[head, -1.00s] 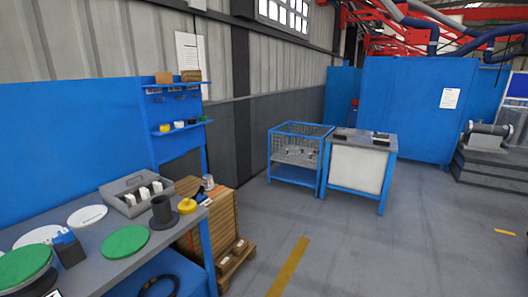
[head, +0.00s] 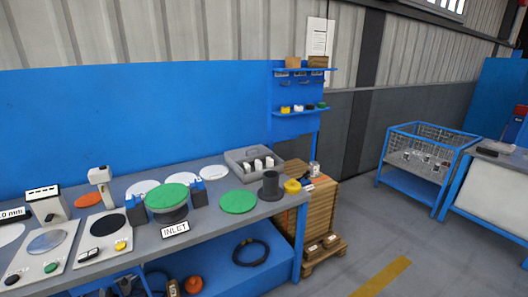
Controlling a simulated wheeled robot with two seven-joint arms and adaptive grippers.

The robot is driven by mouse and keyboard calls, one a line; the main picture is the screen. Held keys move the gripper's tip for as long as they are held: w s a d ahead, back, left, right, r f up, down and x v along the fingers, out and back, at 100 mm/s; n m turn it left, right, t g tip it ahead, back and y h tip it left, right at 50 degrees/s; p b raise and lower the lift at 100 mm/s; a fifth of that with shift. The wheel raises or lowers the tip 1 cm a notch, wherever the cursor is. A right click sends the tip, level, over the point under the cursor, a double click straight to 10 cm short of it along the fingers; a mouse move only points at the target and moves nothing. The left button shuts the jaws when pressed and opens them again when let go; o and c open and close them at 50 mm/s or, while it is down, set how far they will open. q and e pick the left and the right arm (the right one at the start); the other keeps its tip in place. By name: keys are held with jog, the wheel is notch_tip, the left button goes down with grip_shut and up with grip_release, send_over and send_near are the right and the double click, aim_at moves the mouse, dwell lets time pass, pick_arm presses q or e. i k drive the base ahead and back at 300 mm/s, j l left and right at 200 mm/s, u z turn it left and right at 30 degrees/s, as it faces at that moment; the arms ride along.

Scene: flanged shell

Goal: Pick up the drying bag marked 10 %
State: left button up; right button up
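No bag with a readable 10 % mark shows. Several small white upright items stand in a grey open tray (head: 236,160) at the back right of the workbench (head: 215,223). They could be bags, but they are too small to tell and I can read no marking on them. Neither of my grippers is in view.
On the bench are a green-topped flange (head: 167,197) by an INLET sign (head: 175,230), a green disc (head: 238,202), a dark flanged cylinder (head: 271,187) and a yellow part (head: 292,187). A pallet stack (head: 318,220) and wire cage (head: 426,160) stand right. Floor is open in front.

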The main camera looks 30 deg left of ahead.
aim_at(270, 162)
jog(key=i+j+u, duration=0.5)
jog(key=i, duration=0.3)
jog(key=i+j+u, duration=0.25)
jog(key=i, duration=0.2)
jog(key=i+u, duration=0.25)
jog(key=i, duration=0.15)
